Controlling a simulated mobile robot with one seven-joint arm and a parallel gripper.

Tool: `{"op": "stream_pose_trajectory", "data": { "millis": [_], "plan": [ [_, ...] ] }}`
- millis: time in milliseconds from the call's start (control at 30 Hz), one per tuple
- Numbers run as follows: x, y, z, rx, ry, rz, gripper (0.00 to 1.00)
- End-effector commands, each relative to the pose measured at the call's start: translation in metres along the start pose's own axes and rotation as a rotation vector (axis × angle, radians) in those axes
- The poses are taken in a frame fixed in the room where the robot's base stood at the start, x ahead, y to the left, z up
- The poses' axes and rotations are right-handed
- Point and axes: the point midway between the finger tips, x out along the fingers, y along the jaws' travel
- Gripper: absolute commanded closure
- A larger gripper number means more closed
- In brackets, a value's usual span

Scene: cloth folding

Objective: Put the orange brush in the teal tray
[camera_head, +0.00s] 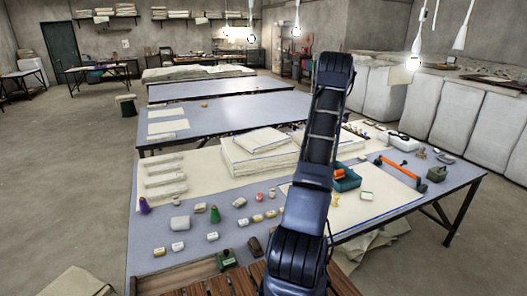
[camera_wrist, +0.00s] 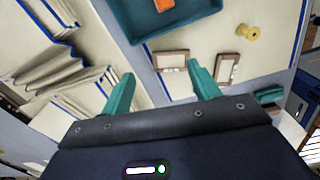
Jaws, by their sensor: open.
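The teal tray (camera_head: 350,184) stands on the table just right of my arm, partly hidden by it. It also shows at the top of the wrist view (camera_wrist: 190,22), cut off by the frame edge. An orange object, perhaps the orange brush (camera_head: 339,174), lies in the tray; part of it shows in the wrist view (camera_wrist: 163,4). I cannot make out bristles. My gripper (camera_wrist: 160,76) is open, with nothing between its teal fingers, and is apart from the tray. The head view does not show its fingers clearly.
A long orange bar with dark ends (camera_head: 397,168) lies right of the tray. Two small framed blocks and a yellow spool (camera_wrist: 247,32) lie near the tray. Folded cloth stacks (camera_head: 258,152) are left of my arm; several small items lie in front.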

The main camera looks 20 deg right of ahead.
Motion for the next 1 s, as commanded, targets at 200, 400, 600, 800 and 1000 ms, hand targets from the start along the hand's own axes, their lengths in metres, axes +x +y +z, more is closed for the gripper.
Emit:
{"op": "stream_pose_trajectory", "data": {
  "millis": [200, 400, 600, 800, 1000],
  "plan": [
    [-0.077, -0.004, -0.079, 0.133, -0.019, 0.035, 0.39],
    [-0.137, -0.022, -0.148, 0.263, -0.025, 0.070, 0.39],
    [-0.188, -0.053, -0.214, 0.396, -0.021, 0.108, 0.39],
    [-0.230, -0.093, -0.276, 0.527, -0.007, 0.145, 0.39],
    [-0.262, -0.142, -0.330, 0.659, 0.019, 0.181, 0.39]
  ]
}}
